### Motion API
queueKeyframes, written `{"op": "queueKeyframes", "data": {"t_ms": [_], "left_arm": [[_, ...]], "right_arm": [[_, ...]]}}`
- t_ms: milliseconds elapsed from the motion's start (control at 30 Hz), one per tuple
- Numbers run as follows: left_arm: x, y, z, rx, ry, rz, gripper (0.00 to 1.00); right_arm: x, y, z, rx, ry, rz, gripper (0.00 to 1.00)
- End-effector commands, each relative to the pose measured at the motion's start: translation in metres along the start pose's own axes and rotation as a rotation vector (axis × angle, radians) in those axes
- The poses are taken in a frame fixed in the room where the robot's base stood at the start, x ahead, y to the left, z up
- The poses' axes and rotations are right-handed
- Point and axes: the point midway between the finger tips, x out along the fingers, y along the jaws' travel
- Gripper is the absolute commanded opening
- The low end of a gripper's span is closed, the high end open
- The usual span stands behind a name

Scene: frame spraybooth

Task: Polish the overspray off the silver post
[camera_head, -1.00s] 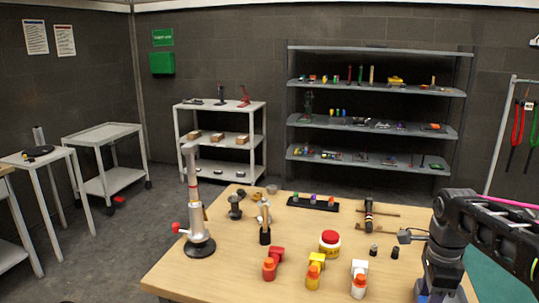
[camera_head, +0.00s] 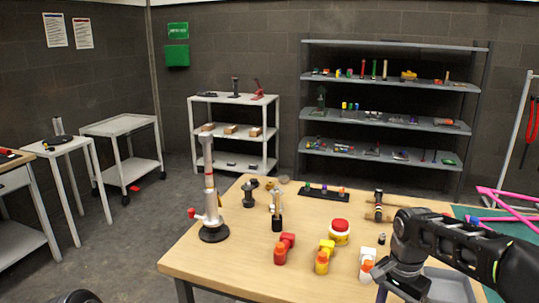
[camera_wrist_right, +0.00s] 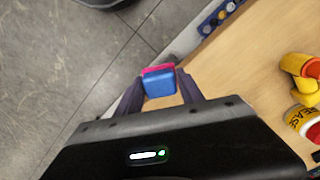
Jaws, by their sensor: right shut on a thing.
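The silver post (camera_head: 211,185) stands upright on a round black base (camera_head: 214,233) at the left of the wooden table in the head view. A reddish band marks its upper tube, and a red knob (camera_head: 191,212) sticks out at its left. In the right wrist view, my right gripper (camera_wrist_right: 160,85) is shut on a small blue block with a pink layer (camera_wrist_right: 159,81). It is close to the table's edge and apart from the post. In the head view my right arm comes in at the lower right; its fingers and the block cannot be made out there. My left gripper is not in view.
Red (camera_head: 284,248), yellow (camera_head: 324,256) and white (camera_head: 366,264) bottles stand along the table's front, with a red-lidded tub (camera_head: 340,232) behind. Between post and red bottle are a dark spool-shaped thing (camera_head: 249,194) and a black holder (camera_head: 277,224). A grey tray (camera_head: 452,286) is at right.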

Motion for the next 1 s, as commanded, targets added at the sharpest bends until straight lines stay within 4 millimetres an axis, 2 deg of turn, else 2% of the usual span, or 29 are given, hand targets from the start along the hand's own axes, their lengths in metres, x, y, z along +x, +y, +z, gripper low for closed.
{"op": "queueKeyframes", "data": {"t_ms": [100,200,300,400,533,1000], "left_arm": [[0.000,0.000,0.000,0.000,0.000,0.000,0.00],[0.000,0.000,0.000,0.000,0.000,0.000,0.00],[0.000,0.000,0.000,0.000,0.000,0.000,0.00],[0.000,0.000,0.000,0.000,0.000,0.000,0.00],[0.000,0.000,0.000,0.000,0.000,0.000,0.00],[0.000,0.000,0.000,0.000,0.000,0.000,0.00]], "right_arm": [[0.022,-0.025,0.024,-0.340,-0.002,0.002,0.12],[0.036,-0.040,0.041,-0.591,-0.003,0.002,0.12],[0.045,-0.050,0.053,-0.768,-0.001,0.000,0.12],[0.051,-0.056,0.060,-0.871,0.000,-0.002,0.12],[0.053,-0.058,0.063,-0.917,0.001,-0.002,0.12],[0.053,-0.057,0.062,-0.913,0.001,-0.002,0.12]]}}
